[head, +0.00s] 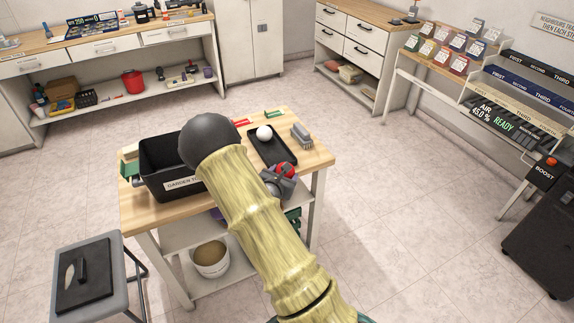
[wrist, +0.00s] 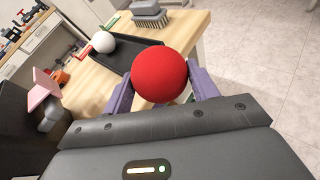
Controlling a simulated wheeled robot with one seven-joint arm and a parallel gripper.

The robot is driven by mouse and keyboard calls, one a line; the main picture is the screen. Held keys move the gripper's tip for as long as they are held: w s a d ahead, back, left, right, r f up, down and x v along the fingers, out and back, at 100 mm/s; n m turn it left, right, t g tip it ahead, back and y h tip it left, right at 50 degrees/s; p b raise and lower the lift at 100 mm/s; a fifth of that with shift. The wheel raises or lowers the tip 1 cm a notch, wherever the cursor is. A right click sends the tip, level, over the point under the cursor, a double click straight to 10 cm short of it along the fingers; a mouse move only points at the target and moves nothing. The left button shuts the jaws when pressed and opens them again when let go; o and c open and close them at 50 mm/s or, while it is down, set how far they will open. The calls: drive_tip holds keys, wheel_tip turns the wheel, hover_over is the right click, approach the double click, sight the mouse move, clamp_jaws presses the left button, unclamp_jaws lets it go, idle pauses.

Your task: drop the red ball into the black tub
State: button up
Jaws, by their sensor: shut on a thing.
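The red ball (wrist: 159,75) is held between the purple fingers of my gripper (wrist: 163,90) in the wrist view. In the head view the red ball (head: 284,170) shows at the front right of the wooden table, beside my arm, with my gripper (head: 279,178) around it. The black tub (head: 152,160), with a label reading "GARDEN T...", stands on the left of the table. My arm hides its right side. The ball is to the right of the tub, outside it. The tub's inside is only partly seen.
A black tray (head: 268,151) with a white ball (head: 264,133) lies on the table (head: 306,160) right of the tub. A grey brush (head: 302,136) is at the tray's right. A grey stool (head: 86,277) stands at front left. Open floor lies to the right.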

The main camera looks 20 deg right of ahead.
drive_tip(key=s+a+f+n+t+y, duration=0.3)
drive_tip(key=s+a+f+n+y, duration=0.5)
drive_tip(key=s+a+f, duration=0.3)
wheel_tip(320, 180, down, 3)
drive_tip(key=a+y, duration=0.1)
drive_tip(key=a, duration=0.1)
drive_tip(key=shift+s+a, duration=0.4)
drive_tip(key=shift+w, duration=0.1)
